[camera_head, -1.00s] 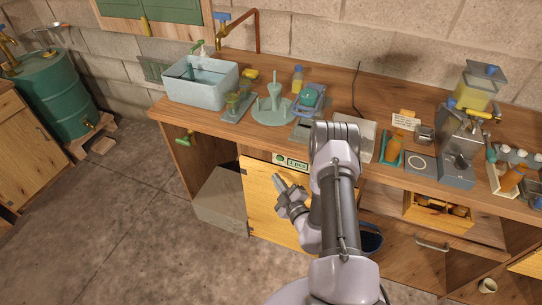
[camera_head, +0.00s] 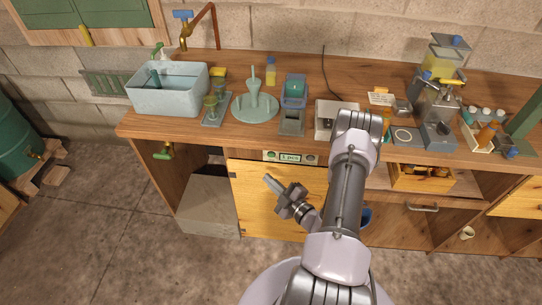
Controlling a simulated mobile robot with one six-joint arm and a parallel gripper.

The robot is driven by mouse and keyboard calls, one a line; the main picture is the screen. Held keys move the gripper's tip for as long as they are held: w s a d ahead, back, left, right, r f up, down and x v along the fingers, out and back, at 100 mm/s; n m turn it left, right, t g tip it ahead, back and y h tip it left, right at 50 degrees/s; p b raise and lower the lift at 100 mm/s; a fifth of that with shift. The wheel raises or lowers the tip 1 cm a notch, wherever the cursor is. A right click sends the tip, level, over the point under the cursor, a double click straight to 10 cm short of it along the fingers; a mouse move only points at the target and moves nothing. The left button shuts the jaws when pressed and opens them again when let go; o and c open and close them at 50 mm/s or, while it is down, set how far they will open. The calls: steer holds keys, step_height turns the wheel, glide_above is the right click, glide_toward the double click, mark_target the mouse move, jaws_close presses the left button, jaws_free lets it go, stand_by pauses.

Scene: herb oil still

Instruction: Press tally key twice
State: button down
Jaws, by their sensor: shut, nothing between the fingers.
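A small tally panel (camera_head: 290,157) is set in the front edge of the workbench, below the worktop. Its pale green display seems to read "1 pcs", and small round keys flank it left and right. Which of them is the tally key is too small to tell. My gripper (camera_head: 268,179) is shut and empty. It is in front of the light wooden cabinet door (camera_head: 250,208), a little below and left of the display in the picture, and appears apart from the panel. My arm comes up from the lower right and its elbow covers part of the bench.
The worktop (camera_head: 235,139) holds a grey basin (camera_head: 168,93), a green stand (camera_head: 255,107), a scale-like device (camera_head: 292,119) and a metal press machine (camera_head: 436,110). An open drawer (camera_head: 422,181) juts out right of my arm.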

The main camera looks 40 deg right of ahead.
steer(key=shift+w+d+b, duration=0.4)
steer(key=shift+w+d, duration=1.85)
steer(key=shift+d, duration=0.3)
steer(key=shift+w+d, duration=0.1)
steer(key=shift+w+d, duration=0.2)
steer(key=shift+d, duration=0.05)
steer(key=shift+w+d, duration=0.2)
steer(key=shift+d, duration=0.05)
stand_by(0.7)
steer(key=shift+s+a, duration=0.5)
steer(key=shift+a, duration=0.1)
steer(key=s+a+p, duration=0.1)
steer(key=s+a, duration=0.2)
steer(key=shift+s+a, duration=0.15)
steer(key=shift+a, duration=0.25)
